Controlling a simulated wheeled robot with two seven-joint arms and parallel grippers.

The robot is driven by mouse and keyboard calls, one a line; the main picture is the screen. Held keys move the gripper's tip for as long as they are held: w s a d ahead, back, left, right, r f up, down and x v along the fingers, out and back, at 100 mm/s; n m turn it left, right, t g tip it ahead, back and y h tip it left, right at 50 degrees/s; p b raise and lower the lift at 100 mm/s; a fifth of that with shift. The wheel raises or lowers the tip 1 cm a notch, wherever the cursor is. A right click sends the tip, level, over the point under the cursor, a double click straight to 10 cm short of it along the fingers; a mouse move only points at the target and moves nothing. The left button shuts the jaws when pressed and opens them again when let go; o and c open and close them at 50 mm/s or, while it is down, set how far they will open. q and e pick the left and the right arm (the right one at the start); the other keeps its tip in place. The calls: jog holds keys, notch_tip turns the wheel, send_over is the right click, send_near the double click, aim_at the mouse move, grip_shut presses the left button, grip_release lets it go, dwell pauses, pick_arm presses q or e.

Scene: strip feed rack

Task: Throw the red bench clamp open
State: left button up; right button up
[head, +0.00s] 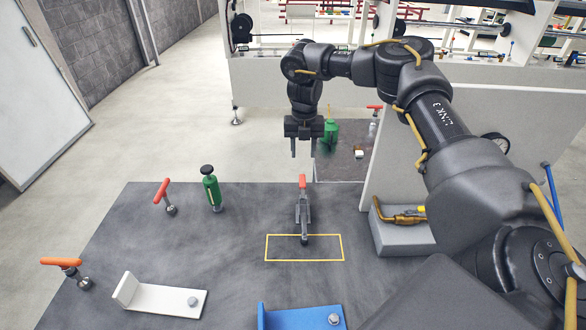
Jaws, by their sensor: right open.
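A bench clamp with a red handle (302,182) and a grey metal body (302,208) stands on the dark bench near the middle. Its handle points up and away from me, and its dark tip rests at a yellow outlined rectangle (304,260). My right gripper (303,155) is open and empty, fingers pointing down, above and behind the clamp and apart from it. My left gripper is out of view.
A white bracket (165,299) and a blue bracket (300,317) lie in front.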

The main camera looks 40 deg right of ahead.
aim_at(302, 179)
jog(key=f, duration=0.1)
jog(key=f+p, duration=0.1)
jog(key=shift+s+f, duration=0.3)
jog(key=shift+f, duration=0.1)
jog(key=f+p, duration=0.1)
jog(key=f, duration=0.5)
jog(key=shift+w, duration=0.2)
jog(key=shift+f+p, duration=0.3)
jog(key=shift+f, duration=0.35)
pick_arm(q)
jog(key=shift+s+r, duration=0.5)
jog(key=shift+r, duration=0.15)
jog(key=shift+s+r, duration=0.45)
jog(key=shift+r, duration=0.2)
pick_arm(e)
jog(key=shift+f, duration=0.25)
grip_shut()
